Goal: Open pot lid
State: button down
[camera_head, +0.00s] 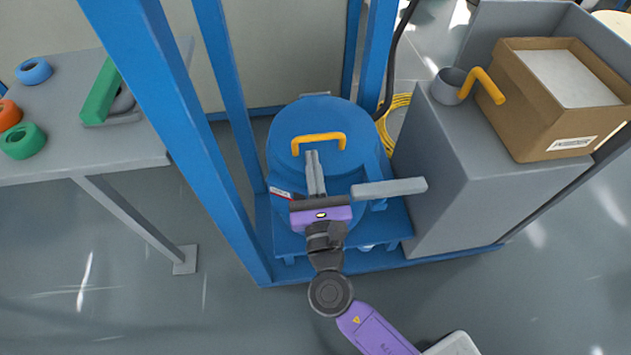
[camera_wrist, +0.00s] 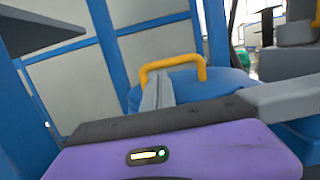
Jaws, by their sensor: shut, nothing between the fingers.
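A round blue pot (camera_head: 283,135) stands inside a blue frame, with its lid on top. A yellow handle (camera_head: 319,141) arches over the lid; it also shows in the wrist view (camera_wrist: 172,64). My gripper (camera_head: 313,155) is over the near half of the lid, with its grey fingers together and empty. The fingertips point at the handle and end close to its near side; I cannot tell whether they touch it. In the wrist view the fingers (camera_wrist: 158,80) overlap the space under the handle. A grey bar (camera_head: 390,188) sticks out to the right, beside my gripper.
Blue posts (camera_head: 180,120) of the frame rise left of and behind the pot. A grey cabinet (camera_head: 450,190) stands close on the right, with a cardboard box (camera_head: 535,115) and a grey mug-like item with a yellow handle (camera_head: 449,86). A table (camera_head: 75,150) with coloured rolls is at left.

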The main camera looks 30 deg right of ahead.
jog(key=shift+w+d+r, duration=0.15)
jog(key=shift+w+d, duration=0.05)
jog(key=shift+w, duration=0.4)
jog(key=shift+r, duration=0.1)
jog(key=r+p, duration=0.1)
jog(key=p, duration=0.2)
